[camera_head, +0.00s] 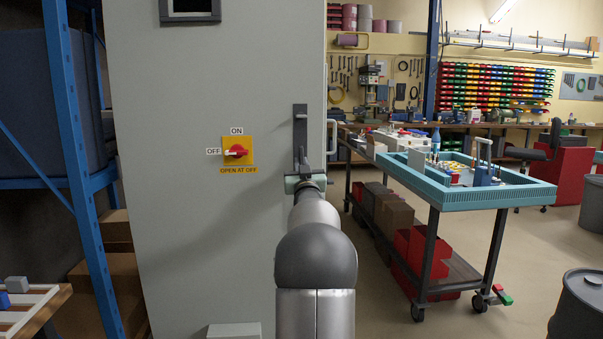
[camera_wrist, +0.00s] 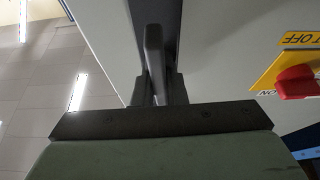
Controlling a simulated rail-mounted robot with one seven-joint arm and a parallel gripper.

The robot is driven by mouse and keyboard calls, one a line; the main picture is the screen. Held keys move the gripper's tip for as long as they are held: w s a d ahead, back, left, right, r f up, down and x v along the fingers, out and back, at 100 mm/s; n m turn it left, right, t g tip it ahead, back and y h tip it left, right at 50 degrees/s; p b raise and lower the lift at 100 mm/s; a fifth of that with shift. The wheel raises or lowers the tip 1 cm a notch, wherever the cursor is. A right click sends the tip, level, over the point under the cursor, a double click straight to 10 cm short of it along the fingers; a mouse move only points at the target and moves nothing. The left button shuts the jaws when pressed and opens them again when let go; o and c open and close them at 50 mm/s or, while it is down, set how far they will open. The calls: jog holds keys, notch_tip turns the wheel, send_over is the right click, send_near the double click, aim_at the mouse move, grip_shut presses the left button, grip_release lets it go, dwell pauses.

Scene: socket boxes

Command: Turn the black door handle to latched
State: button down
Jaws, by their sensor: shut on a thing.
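The black door handle (camera_head: 300,135) is on the right side of the grey cabinet door and stands about upright. My gripper (camera_head: 305,176) is at its lower end, with my arm in front hiding part of it. In the wrist view the handle's bar (camera_wrist: 153,48) runs between the two dark fingers of my gripper (camera_wrist: 157,92), which are shut on it. The exact contact and the door's latch behind the handle are hidden.
The cabinet door (camera_head: 180,90) carries a red rotary switch (camera_head: 237,151) on a yellow plate, its white mark toward OFF. A pale fixed pull (camera_head: 331,136) is at the cabinet's right edge. A blue rack (camera_head: 68,110) stands left, a teal-topped cart (camera_head: 470,198) right.

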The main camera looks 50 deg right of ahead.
jog(key=shift+m+g+h, duration=0.3)
jog(key=shift+m, duration=0.2)
jog(key=c, duration=1.5)
grip_release()
jog(key=shift+o, duration=0.2)
jog(key=b+v, duration=0.1)
jog(key=v, duration=1.6)
jog(key=shift+s+b, duration=0.15)
jog(key=shift+b, duration=0.2)
jog(key=shift+a+f, duration=0.1)
